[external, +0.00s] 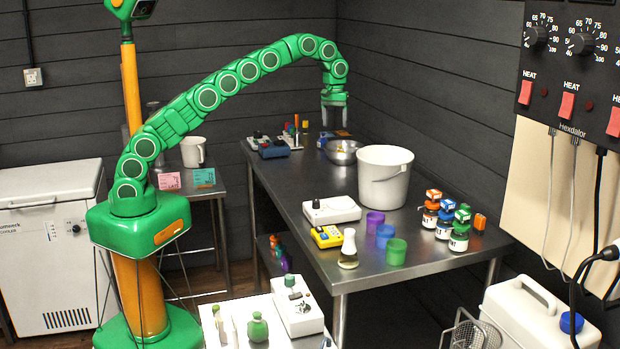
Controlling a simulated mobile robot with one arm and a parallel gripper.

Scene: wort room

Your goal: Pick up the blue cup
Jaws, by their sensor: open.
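The blue cup (385,236) stands upright on the steel table, between a purple cup (374,223) behind it on the left and a green cup (396,252) in front of it on the right. The three cups stand close together near the table's front end. My gripper (335,122) points down, open, high above the far part of the table. It is well behind the blue cup and above it. Whether anything lies between its fingers is too small to tell.
A white bucket (385,178) stands between my gripper and the cups. A flask (348,247) and a yellow meter (327,236) stand left of the cups. Several small jars (459,236) stand to the right. A metal bowl (343,152) sits below my gripper.

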